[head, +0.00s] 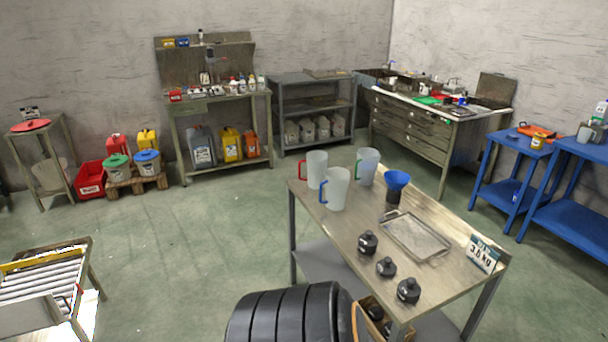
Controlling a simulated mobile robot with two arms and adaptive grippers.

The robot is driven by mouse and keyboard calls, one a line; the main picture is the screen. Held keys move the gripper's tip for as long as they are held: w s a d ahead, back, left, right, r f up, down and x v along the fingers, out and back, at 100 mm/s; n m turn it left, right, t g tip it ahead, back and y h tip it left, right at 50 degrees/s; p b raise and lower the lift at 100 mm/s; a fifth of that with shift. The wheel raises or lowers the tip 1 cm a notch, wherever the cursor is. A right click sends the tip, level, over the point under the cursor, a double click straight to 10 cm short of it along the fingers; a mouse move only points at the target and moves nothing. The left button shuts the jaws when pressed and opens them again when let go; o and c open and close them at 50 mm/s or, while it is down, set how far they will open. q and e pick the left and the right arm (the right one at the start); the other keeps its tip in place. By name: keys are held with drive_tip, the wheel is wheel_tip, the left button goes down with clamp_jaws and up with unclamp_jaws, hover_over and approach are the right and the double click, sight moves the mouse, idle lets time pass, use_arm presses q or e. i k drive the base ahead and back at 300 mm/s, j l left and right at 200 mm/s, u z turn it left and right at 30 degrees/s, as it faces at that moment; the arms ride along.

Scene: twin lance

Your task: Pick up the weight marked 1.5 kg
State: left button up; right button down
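Three black knobbed weights stand in a slanting row on the near part of a workbench (335,232). They are the far weight (368,244), the middle weight (386,268) and the near weight (408,291). The middle one looks smallest. Small pale marks show on them, but they are too small to read, so I cannot tell which is marked 1.5 kg. A wooden box (361,328) below the bench's near edge holds more dark, weight-like pieces, partly hidden. Neither of my grippers is in view.
On the bench are a metal tray (444,249), a sign (483,254) seeming to read 3.0 kg, a blue funnel (397,180) and three jugs, including the blue-handled jug (337,190). Black tyre-like rings (285,316) stand at the near left. Floor left of the bench is open.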

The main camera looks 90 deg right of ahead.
sight(367, 243)
drive_tip(key=z, duration=3.25)
